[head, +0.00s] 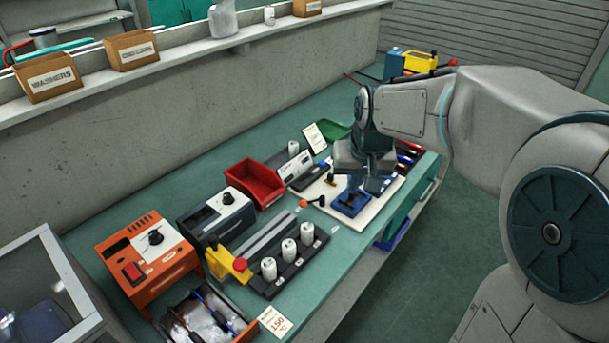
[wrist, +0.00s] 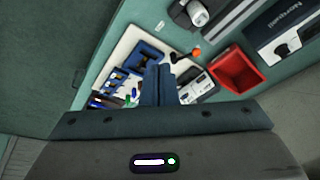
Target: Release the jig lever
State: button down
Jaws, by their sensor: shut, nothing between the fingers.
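The blue jig (head: 349,203) sits on a pale board (head: 384,203) on the green bench; the wrist view shows blue jig parts (wrist: 150,52) too. A short dark lever with an orange knob (head: 303,203) lies at the jig's left side; the knob also shows in the wrist view (wrist: 196,53), right of my fingertips. My gripper (head: 357,186) hangs above the board and partly hides the jig. Its fingers (wrist: 158,68) are together and empty, apart from the orange knob. I cannot tell whether the lever clamps anything.
A red bin (head: 256,182), a black rack with white cylinders (head: 288,252) and an orange control box (head: 150,262) stand to the left along the bench. Small tools and coloured parts (wrist: 115,90) lie beside the jig. The floor at right is open.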

jog(key=w+a+f, duration=0.3)
jog(key=w+a, duration=0.2)
jog(key=w, duration=0.2)
jog(key=w+a+f+n+b, duration=0.1)
jog(key=w+a+f, duration=0.3)
jog(key=w+a, duration=0.2)
jog(key=shift+w+a+t, duration=0.3)
jog(key=shift+w+t, duration=0.1)
jog(key=shift+w, duration=0.6)
jog(key=shift+f, duration=0.15)
jog(key=x, duration=1)
jog(key=shift+d+f+p, duration=0.1)
jog(key=shift+d+p, duration=0.1)
jog(key=shift+p, duration=0.1)
jog(key=s, duration=0.3)
jog(key=shift+s+d, duration=0.1)
jog(key=shift+d, duration=0.2)
jog(key=shift+s+d+f, duration=0.1)
jog(key=shift+s+f, duration=0.1)
jog(key=shift+s, duration=0.2)
jog(key=shift+s+n, duration=0.1)
jog(key=shift+n, duration=0.3)
